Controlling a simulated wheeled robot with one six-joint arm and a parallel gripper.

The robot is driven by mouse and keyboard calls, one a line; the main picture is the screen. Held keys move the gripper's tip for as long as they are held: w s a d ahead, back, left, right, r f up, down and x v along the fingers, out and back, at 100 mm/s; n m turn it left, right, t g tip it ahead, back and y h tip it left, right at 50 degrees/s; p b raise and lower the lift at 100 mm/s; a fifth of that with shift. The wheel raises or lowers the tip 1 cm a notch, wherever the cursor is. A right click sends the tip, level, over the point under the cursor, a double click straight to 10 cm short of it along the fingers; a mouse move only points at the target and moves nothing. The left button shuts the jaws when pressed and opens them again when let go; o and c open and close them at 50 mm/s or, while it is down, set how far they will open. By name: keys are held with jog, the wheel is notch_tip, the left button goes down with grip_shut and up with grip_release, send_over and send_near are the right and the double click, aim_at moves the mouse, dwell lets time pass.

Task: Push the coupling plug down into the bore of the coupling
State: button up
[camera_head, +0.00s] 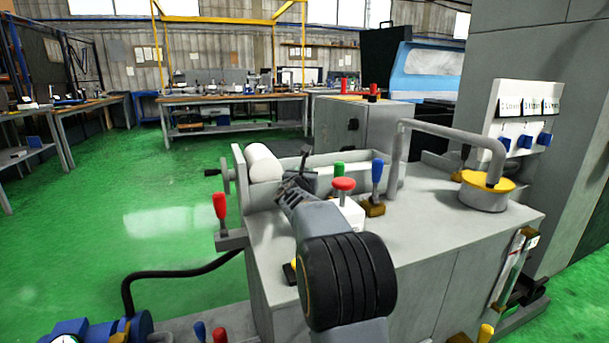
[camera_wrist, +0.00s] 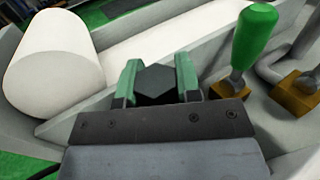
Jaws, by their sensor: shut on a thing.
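My gripper (camera_head: 296,187) reaches over the grey machine bench beside the white cylinder. In the wrist view its two green fingertips (camera_wrist: 158,78) are closed on a dark six-sided piece (camera_wrist: 156,87). This piece may be the coupling plug; only its top face shows clearly, and its lower part is hidden behind the gripper body. I cannot make out the coupling or its bore in either view. I cannot tell whether the held piece touches anything below it.
The white cylinder (camera_head: 263,162) lies left of my gripper and fills the upper left of the wrist view (camera_wrist: 55,65). A green-handled lever (camera_wrist: 254,45), red button (camera_head: 344,184) and blue lever (camera_head: 377,172) stand to the right. A bent pipe (camera_head: 450,133) is farther right.

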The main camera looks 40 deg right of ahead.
jog(key=shift+f+b, duration=2.1)
jog(key=shift+f, duration=0.05)
jog(key=o, duration=1.1)
jog(key=shift+c, duration=0.2)
jog(key=p+v, duration=0.2)
jog(key=v, duration=1.2)
jog(key=shift+w, duration=0.1)
